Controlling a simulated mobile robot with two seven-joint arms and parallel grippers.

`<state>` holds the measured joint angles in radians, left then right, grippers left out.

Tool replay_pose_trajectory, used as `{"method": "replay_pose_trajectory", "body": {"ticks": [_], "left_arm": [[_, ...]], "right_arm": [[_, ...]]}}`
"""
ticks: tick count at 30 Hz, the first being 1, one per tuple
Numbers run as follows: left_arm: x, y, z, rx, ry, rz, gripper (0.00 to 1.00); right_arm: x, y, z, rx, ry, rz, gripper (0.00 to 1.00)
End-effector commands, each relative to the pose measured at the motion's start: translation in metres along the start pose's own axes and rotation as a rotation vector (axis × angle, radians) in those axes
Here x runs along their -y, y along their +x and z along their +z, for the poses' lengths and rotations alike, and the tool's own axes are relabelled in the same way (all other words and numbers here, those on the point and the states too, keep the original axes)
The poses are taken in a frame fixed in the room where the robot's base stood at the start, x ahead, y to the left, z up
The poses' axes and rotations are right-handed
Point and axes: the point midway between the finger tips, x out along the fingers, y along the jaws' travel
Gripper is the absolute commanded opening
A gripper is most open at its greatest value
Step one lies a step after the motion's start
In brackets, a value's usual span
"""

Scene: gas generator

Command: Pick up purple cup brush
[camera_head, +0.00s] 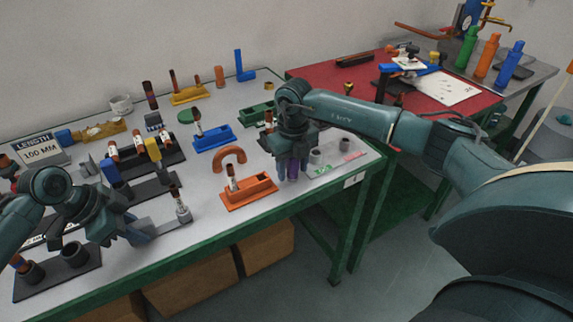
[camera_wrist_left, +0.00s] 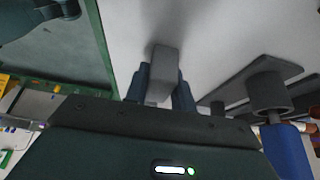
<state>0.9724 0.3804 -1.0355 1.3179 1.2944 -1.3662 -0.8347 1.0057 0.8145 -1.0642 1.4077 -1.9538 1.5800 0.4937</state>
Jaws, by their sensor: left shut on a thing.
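A purple piece (camera_head: 294,169), possibly the purple cup brush, shows between the fingers of my right gripper (camera_head: 292,172) near the table's right end. The hand hides most of it, and I cannot tell whether the fingers press on it. My left gripper (camera_head: 143,236) is low over the table's front left. In the left wrist view (camera_wrist_left: 162,95) its fingers are shut on a grey block (camera_wrist_left: 163,72). The grey block also shows in the head view (camera_head: 168,224), beside a small upright pale-tipped piece (camera_head: 183,212).
An orange tray (camera_head: 250,193) with an upright piece stands left of my right gripper. A blue tray (camera_head: 214,138) and a green tray (camera_head: 255,111) stand farther back. Black holders (camera_head: 151,158) crowd the left. A red table (camera_head: 345,73) adjoins at the back right.

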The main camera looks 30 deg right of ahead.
Motion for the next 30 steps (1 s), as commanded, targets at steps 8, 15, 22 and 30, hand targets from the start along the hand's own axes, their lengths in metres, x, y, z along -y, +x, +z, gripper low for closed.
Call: {"method": "replay_pose_trajectory", "body": {"ticks": [8,15,22,30], "left_arm": [[0.0,0.0,0.0,0.0,0.0,0.0,0.0],[0.0,0.0,0.0,0.0,0.0,0.0,0.0],[0.0,0.0,0.0,0.0,0.0,0.0,0.0],[0.0,0.0,0.0,0.0,0.0,0.0,0.0]], "right_arm": [[0.0,-0.001,0.0,0.0,0.0,0.0,0.25],[0.0,-0.001,0.0,0.001,0.0,0.001,0.11],[0.0,-0.006,0.001,0.003,0.001,0.001,0.1],[0.0,-0.056,0.001,0.006,0.0,0.001,0.1]]}}
